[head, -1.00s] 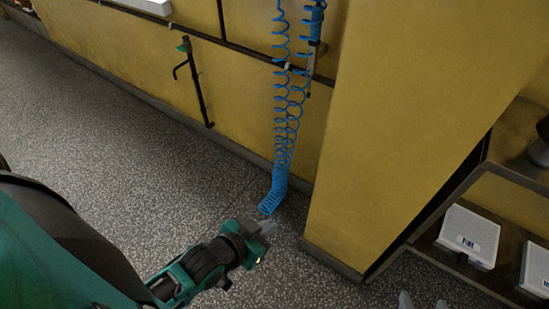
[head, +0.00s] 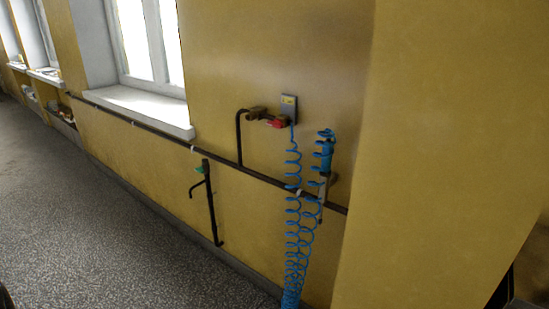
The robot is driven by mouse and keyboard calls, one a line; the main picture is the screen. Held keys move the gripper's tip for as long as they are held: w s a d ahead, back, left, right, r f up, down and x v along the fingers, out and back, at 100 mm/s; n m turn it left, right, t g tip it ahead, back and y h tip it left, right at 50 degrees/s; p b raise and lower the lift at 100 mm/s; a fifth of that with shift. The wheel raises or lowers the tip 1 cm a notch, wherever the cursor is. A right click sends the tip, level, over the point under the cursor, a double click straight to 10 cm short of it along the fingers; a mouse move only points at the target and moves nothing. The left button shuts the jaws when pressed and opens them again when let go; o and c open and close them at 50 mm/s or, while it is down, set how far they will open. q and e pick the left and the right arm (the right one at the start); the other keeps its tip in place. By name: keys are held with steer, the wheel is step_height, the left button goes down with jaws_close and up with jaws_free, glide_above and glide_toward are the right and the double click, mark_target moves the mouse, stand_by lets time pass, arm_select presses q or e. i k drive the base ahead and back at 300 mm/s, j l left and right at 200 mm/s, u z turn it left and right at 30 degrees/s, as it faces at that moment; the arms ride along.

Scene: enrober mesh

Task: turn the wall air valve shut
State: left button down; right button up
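The wall air valve (head: 258,113) is a brass-coloured body on a dark pipe stub, with a red handle (head: 277,123) at its right side. It sits on the yellow wall right of the window, below a small grey plate (head: 289,106). The handle appears to lie roughly along the pipe; its exact angle is too small to tell. A blue coiled hose (head: 293,200) hangs down from beside the handle. Neither of my grippers shows in the head view now.
A blue air tool (head: 325,155) hangs on the wall right of the hose. A dark pipe (head: 150,128) runs along the wall. A green-handled tap (head: 200,170) stands lower left. A yellow wall corner (head: 440,150) juts out at right. The speckled floor (head: 100,230) at left is clear.

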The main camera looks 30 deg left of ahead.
mark_target(276, 124)
steer(key=u, duration=1.15)
